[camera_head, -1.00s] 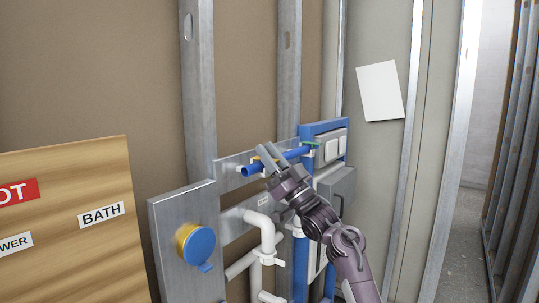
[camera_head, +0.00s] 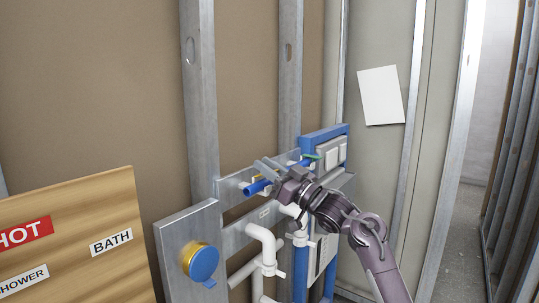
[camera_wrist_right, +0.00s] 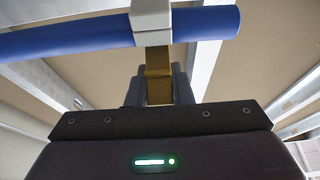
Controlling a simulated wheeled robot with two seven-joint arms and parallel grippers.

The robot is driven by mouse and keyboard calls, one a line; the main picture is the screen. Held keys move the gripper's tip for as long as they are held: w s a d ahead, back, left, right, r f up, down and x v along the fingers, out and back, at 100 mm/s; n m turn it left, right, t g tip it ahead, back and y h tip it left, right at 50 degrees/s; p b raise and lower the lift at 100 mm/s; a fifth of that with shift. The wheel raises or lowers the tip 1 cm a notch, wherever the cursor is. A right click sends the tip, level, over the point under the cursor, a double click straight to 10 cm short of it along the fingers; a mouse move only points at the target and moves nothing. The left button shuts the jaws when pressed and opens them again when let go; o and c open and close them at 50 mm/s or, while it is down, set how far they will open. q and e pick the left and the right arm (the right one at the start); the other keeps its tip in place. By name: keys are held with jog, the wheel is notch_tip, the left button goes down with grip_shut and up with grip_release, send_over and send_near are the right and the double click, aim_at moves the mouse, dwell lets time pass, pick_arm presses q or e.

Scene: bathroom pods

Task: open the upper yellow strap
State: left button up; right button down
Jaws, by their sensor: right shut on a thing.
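The upper yellow strap (camera_wrist_right: 158,72) shows in the right wrist view as a flat yellow-brown band below a white clip (camera_wrist_right: 151,22) on the blue pipe (camera_wrist_right: 70,38). It runs down between the fingers of my right gripper (camera_wrist_right: 157,88), which is shut on it. In the head view, my right gripper (camera_head: 266,170) is at the blue pipe (camera_head: 257,187), and a small part of the yellow strap (camera_head: 257,177) shows beside the fingertips. The gripper hides much of the strap and clip there. My left gripper is out of view.
A metal plate with a round blue cap (camera_head: 204,263) is at lower left, with white pipes (camera_head: 263,240) beside it. A blue frame (camera_head: 325,135) stands behind my right arm. A wooden sign board (camera_head: 75,240) is at far left.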

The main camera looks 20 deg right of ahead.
jog(key=g+h+p, duration=0.1)
jog(key=p, duration=0.2)
jog(key=w+r+g+h+p, duration=0.1)
jog(key=g+p, duration=0.1)
jog(key=p, duration=0.1)
jog(key=a+r+g+h+p, duration=0.1)
jog(key=p, duration=0.1)
jog(key=shift+w+r+p, duration=0.2)
jog(key=shift+r+p, duration=0.05)
jog(key=shift+p, duration=0.15)
jog(key=shift+w+a+g+h+p, duration=0.15)
jog(key=shift+g+h+p, duration=0.15)
jog(key=shift+g+h, duration=0.25)
jog(key=shift+w+a+g+h, duration=0.2)
jog(key=shift+w+g+h, duration=0.1)
jog(key=shift+g+h, duration=0.35)
jog(key=shift+w+a+f+g+h, duration=0.1)
jog(key=shift+w+a+g+h, duration=0.2)
jog(key=shift+g+h, duration=0.4)
jog(key=shift+w+a+f+g+h, duration=0.1)
jog(key=shift+w+a+g+h, duration=0.25)
jog(key=shift+g, duration=0.55)
jog(key=shift+d, duration=0.1)
jog(key=c, duration=1.3)
grip_release()
jog(key=shift+f, duration=0.15)
